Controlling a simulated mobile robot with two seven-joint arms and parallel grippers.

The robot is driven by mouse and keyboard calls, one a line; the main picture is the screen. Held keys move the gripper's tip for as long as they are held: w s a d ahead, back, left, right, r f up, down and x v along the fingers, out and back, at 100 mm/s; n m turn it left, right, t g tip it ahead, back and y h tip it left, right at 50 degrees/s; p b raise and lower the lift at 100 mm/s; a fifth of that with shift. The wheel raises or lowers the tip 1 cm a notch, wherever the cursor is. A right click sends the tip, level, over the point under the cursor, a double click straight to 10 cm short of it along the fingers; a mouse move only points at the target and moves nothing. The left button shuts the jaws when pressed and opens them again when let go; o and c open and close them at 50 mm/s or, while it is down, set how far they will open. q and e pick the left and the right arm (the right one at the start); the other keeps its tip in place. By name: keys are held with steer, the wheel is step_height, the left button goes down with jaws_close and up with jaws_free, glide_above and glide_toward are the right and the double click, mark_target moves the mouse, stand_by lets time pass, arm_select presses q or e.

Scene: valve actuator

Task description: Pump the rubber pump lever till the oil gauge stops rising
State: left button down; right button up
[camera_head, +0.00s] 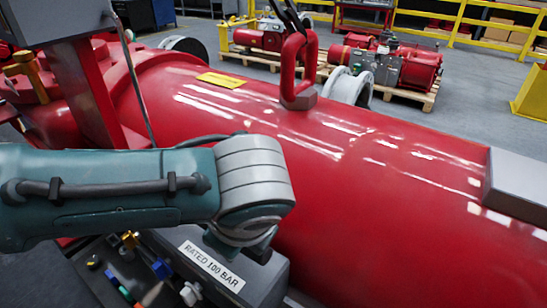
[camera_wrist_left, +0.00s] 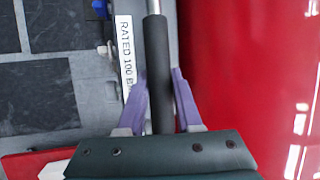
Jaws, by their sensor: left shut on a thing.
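The pump lever (camera_wrist_left: 157,50) shows in the left wrist view as a black rubber sleeve on a metal rod, running up the picture. My left gripper (camera_wrist_left: 161,85) has one purple finger on each side of the sleeve and is shut on it. In the head view my left arm covers the lever and the gripper's fingers. The pump unit (camera_head: 262,282) is a grey box with a "RATED 100 BAR" label, below my wrist. I cannot make out an oil gauge in either view. My right gripper is not in view.
A large red cylinder (camera_head: 370,190) with a lifting shackle (camera_head: 297,70) lies right behind the pump unit. Small coloured fittings (camera_head: 160,268) sit on the unit left of the label. Pallets with red actuators (camera_head: 400,70) and yellow railings stand farther back.

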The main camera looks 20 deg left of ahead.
arm_select(q)
steer(key=c, duration=0.6)
jaws_free()
steer(key=p+v, duration=0.1)
steer(key=v, duration=0.9)
